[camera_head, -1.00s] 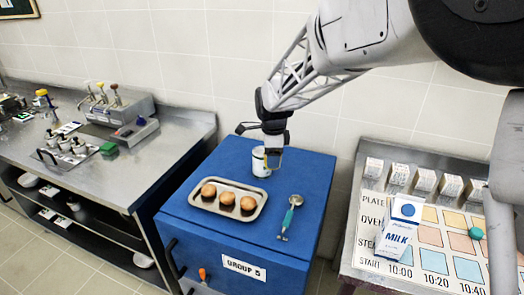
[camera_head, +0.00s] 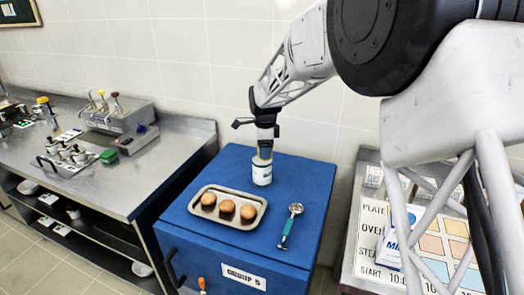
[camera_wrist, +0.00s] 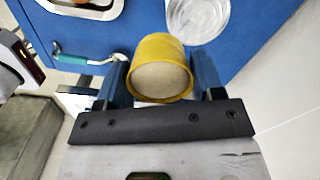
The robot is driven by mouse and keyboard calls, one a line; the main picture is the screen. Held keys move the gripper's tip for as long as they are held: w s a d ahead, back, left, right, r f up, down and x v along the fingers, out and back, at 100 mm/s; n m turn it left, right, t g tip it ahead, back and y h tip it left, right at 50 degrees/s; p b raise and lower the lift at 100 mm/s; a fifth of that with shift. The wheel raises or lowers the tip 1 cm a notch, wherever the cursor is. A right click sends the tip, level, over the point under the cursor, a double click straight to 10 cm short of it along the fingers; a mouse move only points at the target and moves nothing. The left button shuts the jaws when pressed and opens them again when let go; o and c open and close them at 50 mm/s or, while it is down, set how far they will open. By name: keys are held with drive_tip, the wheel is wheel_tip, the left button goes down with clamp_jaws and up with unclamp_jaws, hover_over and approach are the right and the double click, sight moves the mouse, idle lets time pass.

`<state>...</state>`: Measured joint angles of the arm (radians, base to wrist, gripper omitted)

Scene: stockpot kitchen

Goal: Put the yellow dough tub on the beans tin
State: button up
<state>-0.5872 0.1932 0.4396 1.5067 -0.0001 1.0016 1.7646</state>
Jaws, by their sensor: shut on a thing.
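The yellow dough tub (camera_wrist: 160,68) is held between the two fingers of my gripper (camera_wrist: 162,84) in the wrist view, its pale round face toward the camera. The beans tin (camera_head: 262,173) stands upright on the blue cabinet; its silver top (camera_wrist: 197,14) shows in the wrist view just beyond the tub, partly overlapped by it. In the head view my gripper (camera_head: 265,150) is over the tin, pointing down, and the tub there is small and hard to make out. I cannot tell whether the tub touches the tin.
A metal tray (camera_head: 228,208) with three muffins lies on the blue cabinet (camera_head: 310,185), left of the tin. A teal-handled scoop (camera_head: 289,228) lies to its right. A milk carton (camera_head: 392,245) is on the right bench, partly behind my arm. The cabinet's right side is clear.

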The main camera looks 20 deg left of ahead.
drive_tip(key=shift+w+a+f, duration=0.1)
drive_tip(key=shift+w+a, duration=0.35)
drive_tip(key=shift+w, duration=0.25)
drive_tip(key=shift+w+a+f, duration=0.1)
drive_tip(key=shift+w+a, duration=0.3)
drive_tip(key=shift+w, duration=0.3)
drive_tip(key=shift+w+a, duration=0.45)
drive_tip(key=shift+w, duration=0.25)
drive_tip(key=shift+f, duration=0.15)
drive_tip(key=shift+f, duration=1.65)
drive_tip(key=shift+f, duration=0.15)
drive_tip(key=o, duration=1)
drive_tip(key=shift+r, duration=0.2)
drive_tip(key=shift+r, duration=6)
